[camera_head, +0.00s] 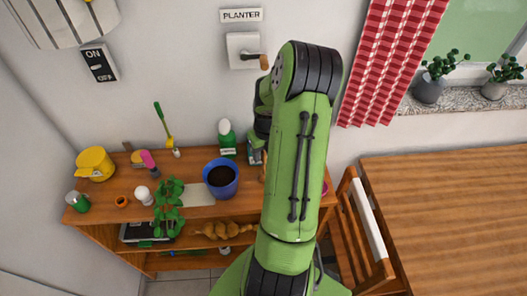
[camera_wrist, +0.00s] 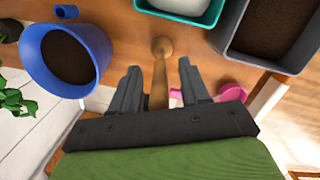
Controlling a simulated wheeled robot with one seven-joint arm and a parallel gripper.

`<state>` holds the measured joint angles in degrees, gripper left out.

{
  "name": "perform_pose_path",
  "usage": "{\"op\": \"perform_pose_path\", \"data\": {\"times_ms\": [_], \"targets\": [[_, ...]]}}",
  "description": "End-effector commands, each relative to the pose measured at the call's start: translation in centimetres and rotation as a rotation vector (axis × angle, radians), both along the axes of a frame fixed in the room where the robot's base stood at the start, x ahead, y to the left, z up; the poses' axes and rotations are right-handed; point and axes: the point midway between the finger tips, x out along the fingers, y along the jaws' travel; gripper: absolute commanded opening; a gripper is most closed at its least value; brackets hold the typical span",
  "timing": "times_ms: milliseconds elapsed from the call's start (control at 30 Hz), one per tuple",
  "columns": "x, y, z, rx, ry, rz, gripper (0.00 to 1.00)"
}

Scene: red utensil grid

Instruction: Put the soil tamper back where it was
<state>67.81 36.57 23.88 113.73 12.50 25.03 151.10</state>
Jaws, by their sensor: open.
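The soil tamper, a light wooden rod with a round knob-like end (camera_wrist: 161,75), stands between the fingers of my gripper (camera_wrist: 160,88) in the wrist view. My gripper is open, with a dark finger on each side of the rod. I cannot tell whether either finger touches it. The lower part of the rod is hidden behind the gripper body. In the head view my green arm covers most of this spot and hides the gripper.
A blue pot of soil (camera_head: 221,177) also shows in the wrist view (camera_wrist: 68,55). The wooden shelf (camera_head: 105,203) is crowded. A white wall box (camera_head: 240,48) hangs below the PLANTER sign.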

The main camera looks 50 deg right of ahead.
Motion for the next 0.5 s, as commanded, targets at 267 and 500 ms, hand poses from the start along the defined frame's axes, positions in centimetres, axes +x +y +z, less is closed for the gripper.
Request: {"op": "perform_pose_path", "data": {"times_ms": [267, 500], "targets": [[-0.3, 0.0, 3.2, -0.007, -0.002, -0.002, 0.46], [-0.7, 0.3, 7.4, -0.002, -0.001, -0.002, 0.46]]}}
